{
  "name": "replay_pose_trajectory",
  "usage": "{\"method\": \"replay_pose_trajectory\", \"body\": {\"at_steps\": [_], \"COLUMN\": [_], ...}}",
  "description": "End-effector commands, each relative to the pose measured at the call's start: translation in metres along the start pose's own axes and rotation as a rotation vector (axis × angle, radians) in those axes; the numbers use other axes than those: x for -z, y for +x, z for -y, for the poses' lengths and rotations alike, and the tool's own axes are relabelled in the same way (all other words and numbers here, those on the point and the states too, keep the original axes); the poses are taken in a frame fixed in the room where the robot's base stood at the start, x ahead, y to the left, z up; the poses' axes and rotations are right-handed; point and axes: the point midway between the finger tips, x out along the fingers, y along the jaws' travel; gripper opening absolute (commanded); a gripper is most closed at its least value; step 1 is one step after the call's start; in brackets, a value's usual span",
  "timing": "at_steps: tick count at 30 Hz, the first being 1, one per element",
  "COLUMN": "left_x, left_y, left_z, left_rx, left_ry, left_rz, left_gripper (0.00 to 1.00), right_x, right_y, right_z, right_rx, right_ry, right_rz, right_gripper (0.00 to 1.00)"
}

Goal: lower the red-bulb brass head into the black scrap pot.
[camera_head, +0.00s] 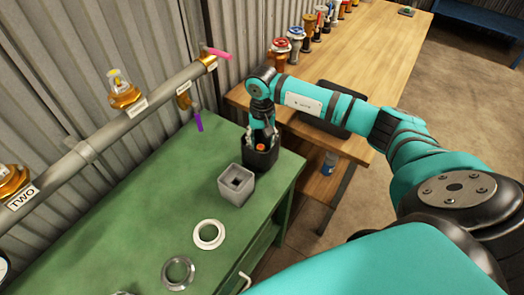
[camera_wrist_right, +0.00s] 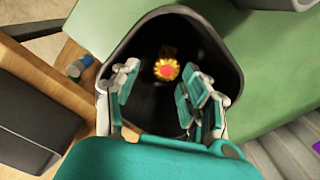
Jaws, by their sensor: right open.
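The black scrap pot (camera_head: 262,160) stands at the far right corner of the green bench. My right gripper (camera_head: 262,133) points down into its mouth. In the right wrist view the dark inside of the pot (camera_wrist_right: 205,35) fills the middle. The brass head with its red bulb (camera_wrist_right: 166,70) lies inside the pot, seen from above, past the fingertips. My right gripper's fingers (camera_wrist_right: 158,88) are spread on either side of it, with no visible contact. In the head view a small orange-red spot shows at the pot's mouth. My left gripper is not in view.
A grey square pot (camera_head: 237,187) stands close beside the black pot. A white ring (camera_head: 209,234) and a metal ring (camera_head: 177,272) lie nearer on the green bench (camera_head: 130,230). A pipe (camera_head: 90,152) with brass fittings runs along the wall. A wooden bench (camera_head: 370,50) stands behind.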

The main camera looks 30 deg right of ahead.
Motion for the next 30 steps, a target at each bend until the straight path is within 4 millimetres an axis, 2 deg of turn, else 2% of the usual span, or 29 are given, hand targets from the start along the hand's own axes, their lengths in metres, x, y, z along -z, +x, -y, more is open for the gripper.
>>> {"method": "replay_pose_trajectory", "body": {"at_steps": [5, 12, 18, 22, 30], "left_x": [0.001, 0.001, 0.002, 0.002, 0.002], "left_y": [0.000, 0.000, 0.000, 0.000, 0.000], "left_z": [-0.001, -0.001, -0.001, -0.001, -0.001], "left_rx": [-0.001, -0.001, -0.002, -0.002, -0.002], "left_ry": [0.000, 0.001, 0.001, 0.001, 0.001], "left_rz": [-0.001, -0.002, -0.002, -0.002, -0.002], "left_gripper": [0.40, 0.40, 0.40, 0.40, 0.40], "right_x": [0.002, 0.001, 0.001, 0.001, 0.000], "right_y": [-0.026, -0.078, -0.108, -0.116, -0.118], "right_z": [0.001, 0.001, 0.000, 0.000, -0.001], "right_rx": [0.003, 0.003, 0.001, 0.000, -0.001], "right_ry": [-0.001, 0.000, 0.001, 0.000, 0.000], "right_rz": [-0.005, -0.005, -0.003, -0.001, 0.000], "right_gripper": [0.46, 0.46, 0.46, 0.46, 0.46]}}
